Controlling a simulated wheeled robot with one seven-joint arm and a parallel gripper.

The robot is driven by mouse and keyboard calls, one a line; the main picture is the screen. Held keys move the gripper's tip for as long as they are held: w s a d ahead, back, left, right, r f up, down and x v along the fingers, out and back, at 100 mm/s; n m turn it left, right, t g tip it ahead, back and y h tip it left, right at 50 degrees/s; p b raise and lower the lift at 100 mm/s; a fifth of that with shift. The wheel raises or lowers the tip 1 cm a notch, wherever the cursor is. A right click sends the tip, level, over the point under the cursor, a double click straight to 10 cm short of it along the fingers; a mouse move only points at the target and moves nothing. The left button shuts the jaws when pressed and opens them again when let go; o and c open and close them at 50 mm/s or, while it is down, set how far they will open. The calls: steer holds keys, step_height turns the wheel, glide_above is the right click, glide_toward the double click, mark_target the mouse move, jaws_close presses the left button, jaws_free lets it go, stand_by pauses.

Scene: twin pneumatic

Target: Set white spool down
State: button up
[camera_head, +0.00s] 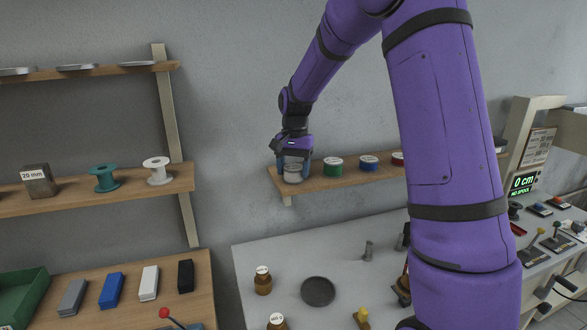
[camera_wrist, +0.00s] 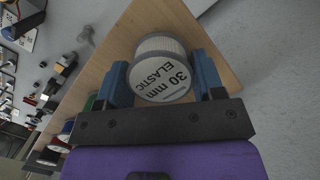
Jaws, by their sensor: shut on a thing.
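A white spool with a round label reading "30 mm ELASTIC" (camera_wrist: 165,80) is between the two blue fingers of my gripper (camera_wrist: 162,84), which is shut on it. In the head view the spool (camera_head: 292,176) is upright at the left end of the wooden wall shelf (camera_head: 318,184), with my gripper (camera_head: 293,166) around it from above. Its base is at the shelf board; I cannot tell whether it touches. The shelf board (camera_wrist: 134,38) also shows behind the spool in the wrist view.
A green spool (camera_head: 333,167), a blue spool (camera_head: 368,164) and a red spool (camera_head: 398,159) stand to the right on the same shelf. Another white spool (camera_head: 158,171) and a teal spool (camera_head: 104,179) stand on the left shelf. A worktop (camera_head: 262,310) lies below.

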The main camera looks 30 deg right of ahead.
mark_target(295, 165)
steer(key=o, duration=1)
step_height(295, 165, up, 11)
steer(key=w+d, duration=0.1)
steer(key=s+a+r+n+t, duration=0.25)
steer(key=s+r, duration=0.35)
steer(key=s, duration=0.3)
steer(key=s+a+f+n+t, duration=0.1)
steer(key=s+a+n+t, duration=0.1)
steer(key=s, duration=1)
steer(key=s+a+f+n+t+h, duration=0.1)
steer(key=s+a+n, duration=0.3)
steer(key=s, duration=0.9)
steer(key=shift+f+t, duration=0.45)
steer(key=shift+f, duration=0.1)
steer(key=shift+n, duration=0.25)
